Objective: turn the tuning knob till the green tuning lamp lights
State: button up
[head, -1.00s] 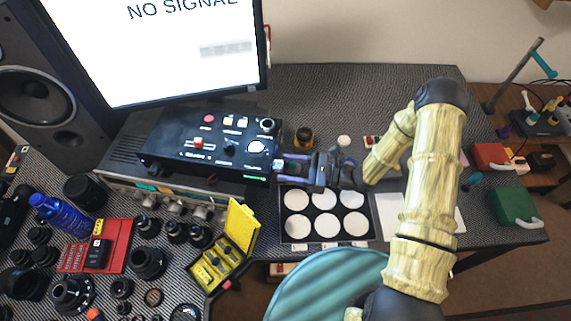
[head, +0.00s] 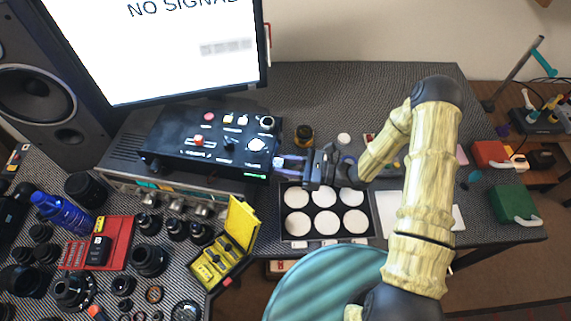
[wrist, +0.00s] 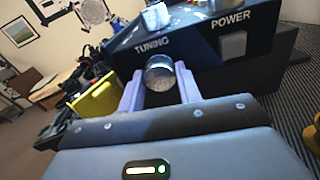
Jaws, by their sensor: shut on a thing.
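The black control box (head: 190,150) stands on a grey unit under the monitor in the head view. The wrist view shows the end of the box with the word TUNING above a round metallic tuning knob (wrist: 160,74). My gripper (head: 283,164) is at the right end of the box. In the wrist view its pale purple fingers (wrist: 158,86) lie on either side of the knob, shut on it. The head view hides the knob behind the fingers. The green light low in the wrist view is on my gripper.
A square button marked POWER (wrist: 233,46) sits right of the knob. A tray of white discs (head: 325,242) lies just below my gripper. An open yellow case (head: 226,257) and several lenses fill the left front.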

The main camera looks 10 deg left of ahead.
jog(key=shift+m+p, duration=0.75)
jog(key=shift+m, duration=1.95)
jog(key=o, duration=1)
jog(key=shift+d, duration=0.15)
jog(key=d+b, duration=0.4)
jog(key=d, duration=1.3)
jog(key=shift+w, duration=0.2)
